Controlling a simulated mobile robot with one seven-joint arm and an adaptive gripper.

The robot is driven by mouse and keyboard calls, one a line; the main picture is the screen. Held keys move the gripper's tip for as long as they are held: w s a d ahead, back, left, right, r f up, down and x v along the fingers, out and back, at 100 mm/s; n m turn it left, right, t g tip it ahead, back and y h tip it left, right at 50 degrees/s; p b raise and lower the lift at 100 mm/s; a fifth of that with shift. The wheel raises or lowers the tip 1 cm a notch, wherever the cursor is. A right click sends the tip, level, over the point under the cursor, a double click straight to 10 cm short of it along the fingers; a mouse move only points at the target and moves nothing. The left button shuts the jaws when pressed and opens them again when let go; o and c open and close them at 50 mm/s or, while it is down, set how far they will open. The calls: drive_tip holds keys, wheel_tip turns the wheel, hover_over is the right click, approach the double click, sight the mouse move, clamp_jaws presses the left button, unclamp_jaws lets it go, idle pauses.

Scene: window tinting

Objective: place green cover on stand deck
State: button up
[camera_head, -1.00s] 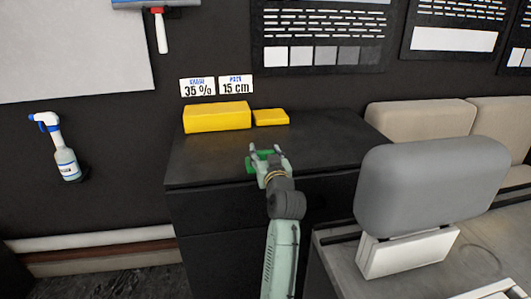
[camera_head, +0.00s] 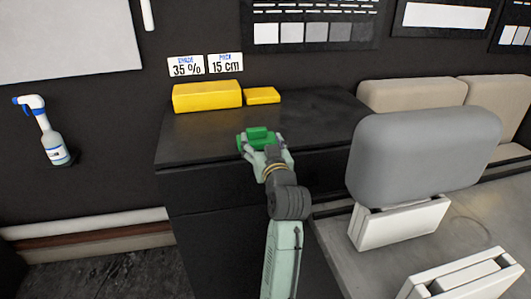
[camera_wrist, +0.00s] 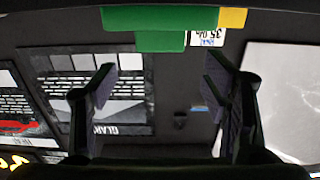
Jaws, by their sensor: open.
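The green cover (camera_head: 259,136) rests near the front edge of the black cabinet top (camera_head: 312,118), a low block with a smaller raised part on it. In the wrist view the green cover (camera_wrist: 160,22) shows at the top edge, beyond the fingertips. My gripper (camera_head: 265,153) is just in front of the cover, at the cabinet's front edge. In the wrist view my gripper (camera_wrist: 158,78) is open, with nothing between its fingers. The fingers hide part of the cover's front in the head view. Nothing is marked as the stand deck; I cannot tell which surface it is.
A grey headrest (camera_head: 425,150) stands close on the right. The cabinet top's right part is clear.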

drive_tip(key=s, duration=0.2)
drive_tip(key=s+d, duration=0.1)
drive_tip(key=s, duration=0.1)
drive_tip(key=shift+s+b, duration=0.2)
drive_tip(key=shift+b, duration=0.1)
drive_tip(key=shift+a, duration=0.1)
